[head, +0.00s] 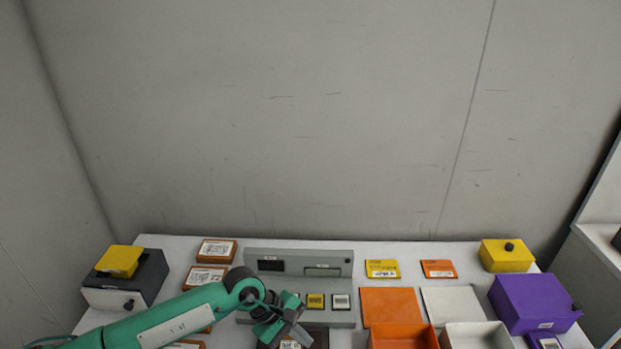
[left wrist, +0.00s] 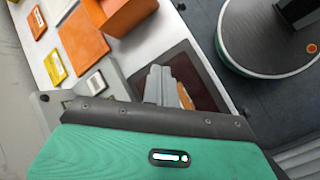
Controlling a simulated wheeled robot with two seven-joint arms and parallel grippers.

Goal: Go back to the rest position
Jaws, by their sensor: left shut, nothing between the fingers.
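My left arm comes in from the left in the head view, and its left gripper (head: 292,330) hangs over the front of the grey console (head: 300,258). The gripper also shows in the left wrist view (left wrist: 160,84), with its fingers together and empty. Below it is a dark mat (head: 319,338), also in the left wrist view (left wrist: 208,98). An orange-brown box with a white label (head: 290,344) lies on that mat, partly hidden by the gripper. In the left wrist view its edge (left wrist: 185,96) shows beside the fingers. My right gripper is not in view.
Several labelled brown boxes (head: 217,250) lie left of the console. To its right are a yellow card (head: 382,268), an orange card (head: 438,268), an orange bin (head: 400,336), a white bin (head: 478,335) and a purple box (head: 535,302). A black-and-white box (head: 147,284) stands far left.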

